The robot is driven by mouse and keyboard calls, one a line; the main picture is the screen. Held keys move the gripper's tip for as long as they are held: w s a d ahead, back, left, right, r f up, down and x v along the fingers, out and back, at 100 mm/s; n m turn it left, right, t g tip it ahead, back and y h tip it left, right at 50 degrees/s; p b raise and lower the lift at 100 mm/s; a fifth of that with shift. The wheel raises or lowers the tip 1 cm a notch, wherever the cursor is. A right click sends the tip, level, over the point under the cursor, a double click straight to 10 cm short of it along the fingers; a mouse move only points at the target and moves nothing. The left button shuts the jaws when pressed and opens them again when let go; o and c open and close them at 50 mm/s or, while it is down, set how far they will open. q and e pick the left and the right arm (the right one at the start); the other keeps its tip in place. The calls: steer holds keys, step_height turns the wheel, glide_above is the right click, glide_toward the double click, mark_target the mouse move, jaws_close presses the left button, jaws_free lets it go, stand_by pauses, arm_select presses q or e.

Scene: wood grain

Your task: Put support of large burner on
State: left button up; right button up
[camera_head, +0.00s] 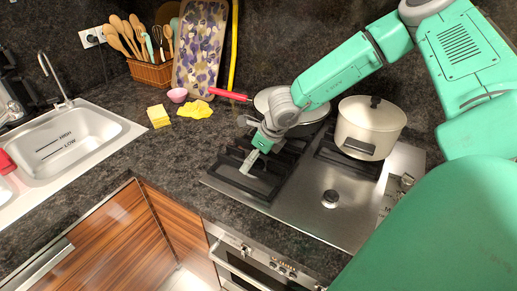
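The steel gas hob (290,212) is set in the dark counter. A bare burner (330,198) shows at its front right with no support over it. A black burner support (262,187) lies at the left front of the hob. My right gripper (247,166) comes down from the right and reaches this support. Its fingers look close together at the bars, but I cannot tell whether they grip a bar. My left gripper is not in view.
A lidded pot (368,125) stands at the back right of the hob, and a pan (270,100) with a red handle behind my gripper. Control knobs (400,184) are at the right.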

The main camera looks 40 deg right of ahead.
steer(key=shift+w+a+r, duration=0.1)
steer(key=shift+a, duration=0.25)
steer(key=shift+d+f, duration=0.35)
steer(key=shift+d, duration=0.1)
steer(key=shift+f+b, duration=0.2)
steer(key=shift+b, duration=0.1)
steer(key=shift+a, duration=0.1)
steer(key=shift+a+f, duration=0.1)
steer(key=shift+a, duration=0.1)
steer(key=o, duration=1.4)
